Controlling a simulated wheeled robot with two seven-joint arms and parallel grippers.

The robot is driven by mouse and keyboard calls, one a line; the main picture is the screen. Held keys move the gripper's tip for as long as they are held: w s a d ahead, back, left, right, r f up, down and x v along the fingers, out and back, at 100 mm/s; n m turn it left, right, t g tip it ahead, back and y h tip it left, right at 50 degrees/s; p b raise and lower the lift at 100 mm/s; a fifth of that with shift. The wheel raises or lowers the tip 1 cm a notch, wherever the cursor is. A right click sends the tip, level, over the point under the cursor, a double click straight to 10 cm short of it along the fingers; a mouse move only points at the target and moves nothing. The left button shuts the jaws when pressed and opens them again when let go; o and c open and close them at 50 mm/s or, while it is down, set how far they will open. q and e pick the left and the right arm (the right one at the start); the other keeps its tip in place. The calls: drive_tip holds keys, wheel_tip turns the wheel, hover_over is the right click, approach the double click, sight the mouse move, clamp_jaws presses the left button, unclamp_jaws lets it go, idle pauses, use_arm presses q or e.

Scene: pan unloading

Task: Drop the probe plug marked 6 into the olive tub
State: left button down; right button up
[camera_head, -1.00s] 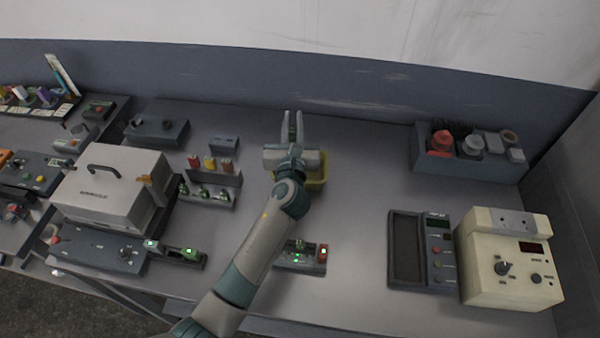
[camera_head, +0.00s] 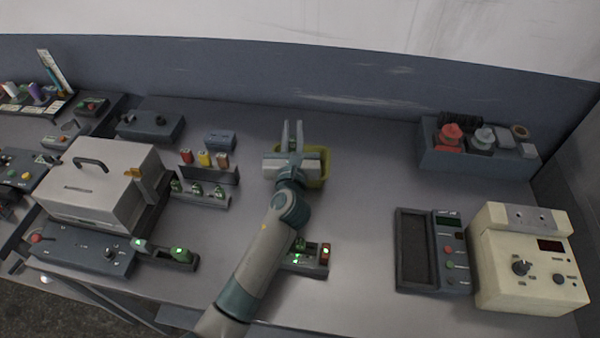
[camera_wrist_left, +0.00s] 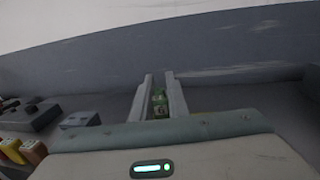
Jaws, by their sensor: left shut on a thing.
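My left gripper (camera_head: 292,136) is over the back middle of the bench, its fingers pointing toward the back wall. It is shut on a small green plug (camera_wrist_left: 159,104), which shows between the fingertips in the left wrist view; its marking is too small to read. The olive tub (camera_head: 327,166) stands behind and under the gripper, with its right part showing and the rest hidden by the wrist. A thin strip of yellow-olive also shows right of the fingers in the left wrist view. My right gripper is not in view.
A lit socket block (camera_head: 310,261) is near the forearm. A grey case (camera_head: 92,187) is farther left.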

use_arm(q)
drive_tip(key=c, duration=1.6)
unclamp_jaws()
drive_tip(key=shift+s, duration=0.1)
drive_tip(key=shift+s+a+b, duration=0.2)
drive_tip(key=shift+s+b, duration=0.6)
drive_tip(key=shift+s, duration=3.5)
drive_tip(key=shift+s+a+b, duration=0.2)
drive_tip(key=shift+s+b, duration=0.6)
drive_tip(key=shift+s, duration=3.5)
drive_tip(key=shift+r, duration=0.1)
